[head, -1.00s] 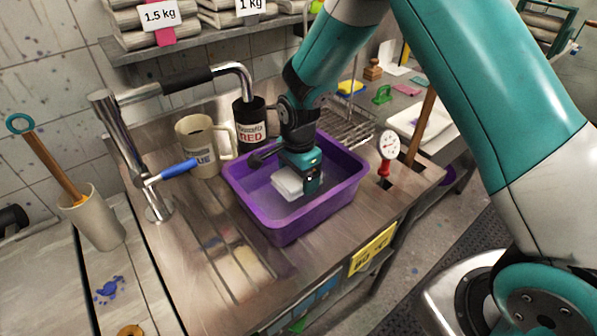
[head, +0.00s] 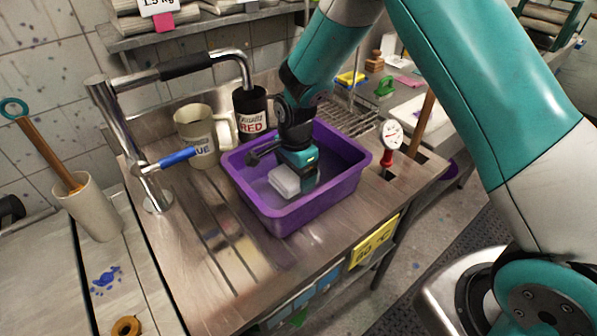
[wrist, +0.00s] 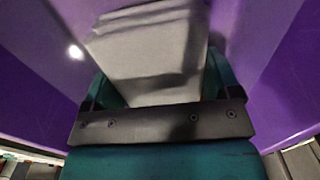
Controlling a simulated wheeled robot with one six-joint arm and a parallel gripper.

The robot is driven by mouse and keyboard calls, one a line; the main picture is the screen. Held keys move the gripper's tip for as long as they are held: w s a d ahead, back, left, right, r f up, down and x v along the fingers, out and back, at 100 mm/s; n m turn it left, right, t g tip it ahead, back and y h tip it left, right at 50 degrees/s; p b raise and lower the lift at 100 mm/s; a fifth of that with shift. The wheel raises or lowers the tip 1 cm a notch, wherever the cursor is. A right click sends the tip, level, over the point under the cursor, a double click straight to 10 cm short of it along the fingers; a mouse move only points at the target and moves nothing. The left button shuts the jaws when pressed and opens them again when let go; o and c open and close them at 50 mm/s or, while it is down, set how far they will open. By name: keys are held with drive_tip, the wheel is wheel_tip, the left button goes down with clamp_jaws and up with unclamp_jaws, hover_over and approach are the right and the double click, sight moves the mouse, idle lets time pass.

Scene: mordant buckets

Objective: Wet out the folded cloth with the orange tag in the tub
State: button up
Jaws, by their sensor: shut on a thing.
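The purple tub (head: 288,222) stands on the steel counter with what looks like clear liquid in it. My gripper (head: 298,172) points down inside the tub. It is shut on a pale folded cloth (head: 284,181), which is low in the tub. In the wrist view the grey-white folded cloth (wrist: 150,50) sits between the teal fingers, with the purple tub wall (wrist: 35,60) around it. No orange tag shows on the cloth in either view. I cannot tell how far the cloth is under the liquid.
A cream jug (head: 196,135) and a dark jug marked RED (head: 250,112) stand behind the tub. A tap (head: 130,140) with a blue lever (head: 177,157) is at the left. A dial thermometer (head: 391,136) stands at the right. The counter in front is clear.

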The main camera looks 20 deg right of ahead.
idle(1.1)
drive_tip(key=shift+d, duration=0.2)
drive_tip(key=shift+s+d, duration=0.35)
drive_tip(key=shift+d, duration=0.25)
drive_tip(key=shift+w+a, duration=0.1)
drive_tip(key=shift+a, duration=0.05)
drive_tip(key=shift+w+a, duration=0.25)
drive_tip(key=shift+a, duration=0.35)
drive_tip(key=shift+d, duration=0.1)
drive_tip(key=shift+s+d, duration=0.35)
drive_tip(key=shift+d, duration=0.25)
drive_tip(key=shift+a, duration=0.1)
